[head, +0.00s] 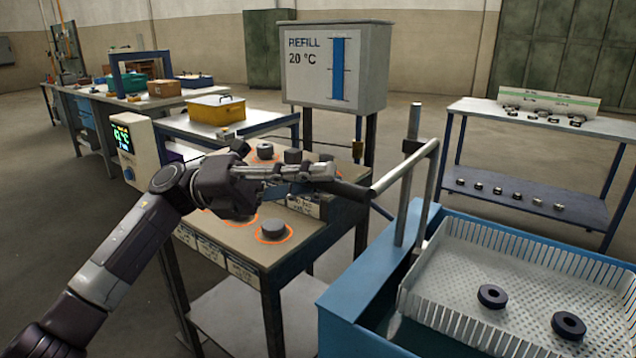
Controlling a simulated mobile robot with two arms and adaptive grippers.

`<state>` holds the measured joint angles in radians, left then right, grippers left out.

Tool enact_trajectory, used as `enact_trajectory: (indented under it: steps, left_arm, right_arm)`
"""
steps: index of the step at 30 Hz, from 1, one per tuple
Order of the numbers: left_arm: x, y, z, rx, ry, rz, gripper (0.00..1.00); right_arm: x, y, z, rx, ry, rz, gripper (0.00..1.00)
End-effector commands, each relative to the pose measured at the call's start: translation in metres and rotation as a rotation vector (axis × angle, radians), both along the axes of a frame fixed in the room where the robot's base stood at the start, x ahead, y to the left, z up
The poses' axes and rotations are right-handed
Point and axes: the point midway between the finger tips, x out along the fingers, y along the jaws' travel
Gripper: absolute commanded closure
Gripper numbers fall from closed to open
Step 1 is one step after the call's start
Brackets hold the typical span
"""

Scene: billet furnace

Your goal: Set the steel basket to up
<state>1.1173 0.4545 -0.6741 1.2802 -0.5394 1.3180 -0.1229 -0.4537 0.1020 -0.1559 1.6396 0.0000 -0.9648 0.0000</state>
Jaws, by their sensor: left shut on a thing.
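The steel basket (485,268) is a pale perforated tray in the blue tank (345,310) at the lower right of the head view. Two dark rings (492,296) lie apart on its floor. A bent steel lever (405,168) with a dark grip (350,191) stands by an upright post at the tank's left corner. The basket's rim shows near the level of the tank's rim. My right gripper is out of view.
A bench (245,240) with dark round billets in orange rings stands under my left arm. A control box (135,150) is at its left. A REFILL 20 °C panel (335,65) stands behind. A shelf (540,190) with small parts is at right. Open floor lies between.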

Motion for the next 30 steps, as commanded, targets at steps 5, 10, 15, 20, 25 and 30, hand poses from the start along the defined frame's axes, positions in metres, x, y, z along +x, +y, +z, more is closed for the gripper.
enact_trajectory:
  steps: [5,10,15,20,25,30]
  left_arm:
    - [0.0015,0.0019,0.0096,-0.015,-0.001,0.007,1.00]
    - [0.0014,0.0020,0.0102,-0.016,-0.002,0.006,1.00]
    - [0.0011,0.0019,0.0093,-0.013,-0.003,0.005,0.77]
    - [0.0005,0.0012,0.0067,-0.009,-0.003,0.003,0.77]
    - [0.0003,0.0008,0.0051,-0.007,-0.002,0.002,0.77]
    - [0.0026,0.0063,0.0028,-0.006,-0.001,0.003,0.77]
  right_arm:
    - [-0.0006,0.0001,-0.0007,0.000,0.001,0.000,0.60]
    - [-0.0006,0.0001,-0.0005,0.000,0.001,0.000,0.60]
    - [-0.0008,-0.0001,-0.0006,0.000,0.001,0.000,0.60]
    - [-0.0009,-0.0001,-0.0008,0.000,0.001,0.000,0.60]
    - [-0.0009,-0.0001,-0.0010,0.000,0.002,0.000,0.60]
    - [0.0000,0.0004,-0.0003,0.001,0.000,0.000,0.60]
